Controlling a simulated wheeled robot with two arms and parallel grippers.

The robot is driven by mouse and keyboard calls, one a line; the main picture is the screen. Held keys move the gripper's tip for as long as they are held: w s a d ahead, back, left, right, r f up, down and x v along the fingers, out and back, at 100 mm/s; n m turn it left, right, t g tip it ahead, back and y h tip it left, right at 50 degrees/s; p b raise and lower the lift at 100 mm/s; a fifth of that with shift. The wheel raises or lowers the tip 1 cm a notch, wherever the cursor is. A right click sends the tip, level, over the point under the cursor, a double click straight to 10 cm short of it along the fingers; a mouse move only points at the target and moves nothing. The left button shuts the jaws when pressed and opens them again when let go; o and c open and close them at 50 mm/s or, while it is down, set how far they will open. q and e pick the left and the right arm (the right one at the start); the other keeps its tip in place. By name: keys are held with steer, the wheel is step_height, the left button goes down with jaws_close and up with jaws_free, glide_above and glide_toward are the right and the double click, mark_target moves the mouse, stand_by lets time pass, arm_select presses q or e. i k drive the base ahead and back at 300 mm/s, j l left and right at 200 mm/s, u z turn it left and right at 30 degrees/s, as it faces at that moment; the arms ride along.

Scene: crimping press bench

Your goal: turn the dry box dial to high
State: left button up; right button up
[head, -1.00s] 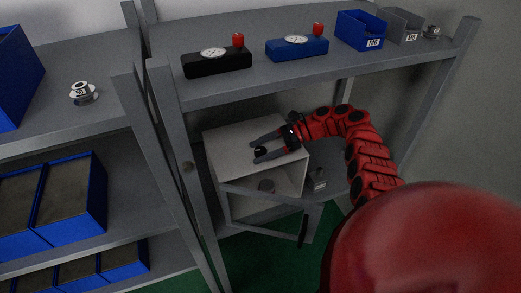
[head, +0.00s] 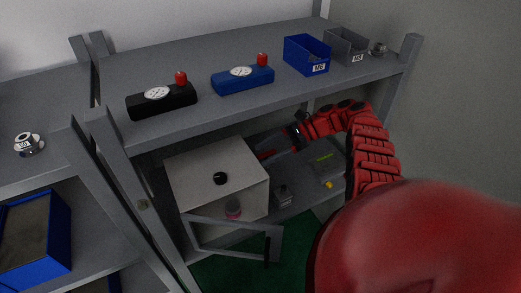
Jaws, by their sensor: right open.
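The dry box (head: 205,160) is a pale grey box on the shelf below the top one. Its black round dial (head: 220,178) sits on the top face; I cannot read its setting. My right gripper (head: 263,154) is at the box's far right edge, open, empty and apart from the dial. Its fingers are partly hidden or dim there. My left gripper is not in view.
The top shelf above holds a black gauge block (head: 160,103), a blue gauge block (head: 243,82), a blue bin (head: 307,56) and a grey bin (head: 347,46). Shelf posts (head: 125,195) rise at left.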

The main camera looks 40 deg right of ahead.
mark_target(220, 178)
steer(key=k, duration=1)
